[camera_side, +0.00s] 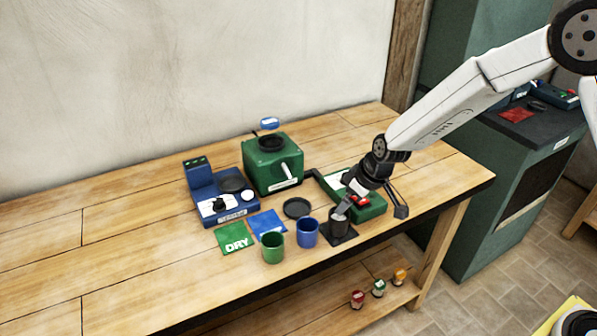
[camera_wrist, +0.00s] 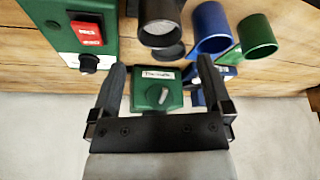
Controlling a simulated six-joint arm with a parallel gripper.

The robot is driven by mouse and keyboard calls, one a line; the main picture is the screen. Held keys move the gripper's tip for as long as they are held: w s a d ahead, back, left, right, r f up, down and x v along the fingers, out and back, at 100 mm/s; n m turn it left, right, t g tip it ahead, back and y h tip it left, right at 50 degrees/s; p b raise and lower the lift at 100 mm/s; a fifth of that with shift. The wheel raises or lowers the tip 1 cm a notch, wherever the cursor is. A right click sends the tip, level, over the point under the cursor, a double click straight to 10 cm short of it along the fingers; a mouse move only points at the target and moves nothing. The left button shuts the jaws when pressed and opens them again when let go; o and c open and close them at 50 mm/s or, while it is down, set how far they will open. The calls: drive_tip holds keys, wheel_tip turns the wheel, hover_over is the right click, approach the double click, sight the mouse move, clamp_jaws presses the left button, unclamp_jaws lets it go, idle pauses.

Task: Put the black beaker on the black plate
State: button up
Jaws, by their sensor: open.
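The black beaker (camera_side: 339,222) stands upright on a square black mat (camera_side: 345,236) near the table's front edge. A round black plate (camera_side: 297,208) lies flat to its left and slightly behind, with nothing on it. In the wrist view the beaker (camera_wrist: 160,22) is at the top centre, with the dark disc of the plate (camera_wrist: 168,52) just below it. My gripper (camera_side: 372,209) is open and empty. In the side view one finger overlaps the beaker's rim; I cannot tell if they touch. In the wrist view the beaker lies beyond the fingertips (camera_wrist: 160,75).
A blue beaker (camera_side: 307,233) and a green beaker (camera_side: 273,247) stand left of the black one. Green (camera_side: 236,238) and blue (camera_side: 266,222) mats lie behind them. A green grinder-like machine (camera_side: 275,170), a blue device (camera_side: 222,203) and a green red-switched device (camera_side: 372,210) stand close by.

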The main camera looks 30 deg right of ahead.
drive_tip(key=shift+v, duration=1.65)
drive_tip(key=shift+s+d, duration=0.1)
drive_tip(key=s+d+r+m, duration=0.1)
drive_tip(key=s+d, duration=0.3)
drive_tip(key=s, duration=0.5)
drive_tip(key=s+d+r+m+g+h, duration=0.1)
drive_tip(key=s+d+m, duration=0.2)
drive_tip(key=s, duration=0.7)
drive_tip(key=shift+d+r+m+h, duration=0.15)
drive_tip(key=shift+d+m+h, duration=0.15)
drive_tip(key=shift+d, duration=0.15)
